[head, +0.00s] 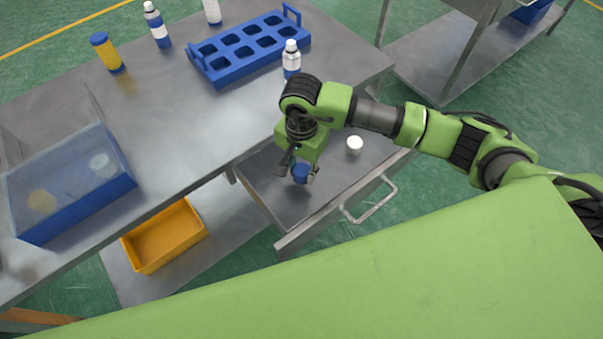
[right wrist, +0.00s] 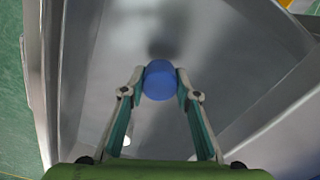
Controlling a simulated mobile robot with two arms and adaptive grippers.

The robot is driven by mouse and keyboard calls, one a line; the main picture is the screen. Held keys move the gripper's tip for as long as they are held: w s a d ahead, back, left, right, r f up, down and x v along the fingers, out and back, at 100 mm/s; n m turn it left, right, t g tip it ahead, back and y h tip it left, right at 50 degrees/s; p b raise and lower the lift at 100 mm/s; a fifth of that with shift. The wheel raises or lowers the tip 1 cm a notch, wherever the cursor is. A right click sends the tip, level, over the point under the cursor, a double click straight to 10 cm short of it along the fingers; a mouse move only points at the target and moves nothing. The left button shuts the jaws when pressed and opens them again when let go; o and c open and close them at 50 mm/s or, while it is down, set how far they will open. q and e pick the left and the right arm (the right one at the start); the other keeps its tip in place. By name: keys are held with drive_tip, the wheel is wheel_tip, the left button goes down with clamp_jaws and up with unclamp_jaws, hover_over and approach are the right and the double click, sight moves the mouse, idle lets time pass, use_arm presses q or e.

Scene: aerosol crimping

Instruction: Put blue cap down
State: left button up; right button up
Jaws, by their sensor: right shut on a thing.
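The blue cap (head: 300,173) is held between the fingers of my right gripper (head: 301,178), over the open metal drawer (head: 290,203). In the right wrist view the blue cap (right wrist: 160,80) sits between the two fingertips of the right gripper (right wrist: 161,84), with both touching its sides. Bare drawer floor shows around it, with a dark shadow beyond the cap. I cannot tell whether the cap touches the floor. A white cap (head: 355,145) lies in the drawer to the right of the gripper. My left gripper is not in view.
A blue rack (head: 240,62) stands on the metal table (head: 180,130), with a blue-and-white bottle (head: 291,60) beside it. A yellow bottle with a blue cap (head: 106,52) stands farther left. A clear-lidded blue box (head: 85,205) is at left. A yellow bin (head: 165,236) sits below.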

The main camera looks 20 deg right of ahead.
sight(301, 177)
wheel_tip(301, 177, down, 2)
drive_tip(key=shift+s+f+p, duration=0.1)
drive_tip(key=shift+f+p, duration=0.05)
drive_tip(key=shift+p, duration=0.45)
drive_tip(key=shift+f, duration=0.3)
drive_tip(key=shift+f, duration=0.1)
drive_tip(key=shift+f, duration=0.1)
drive_tip(key=o, duration=0.7)
drive_tip(key=shift+o, duration=0.2)
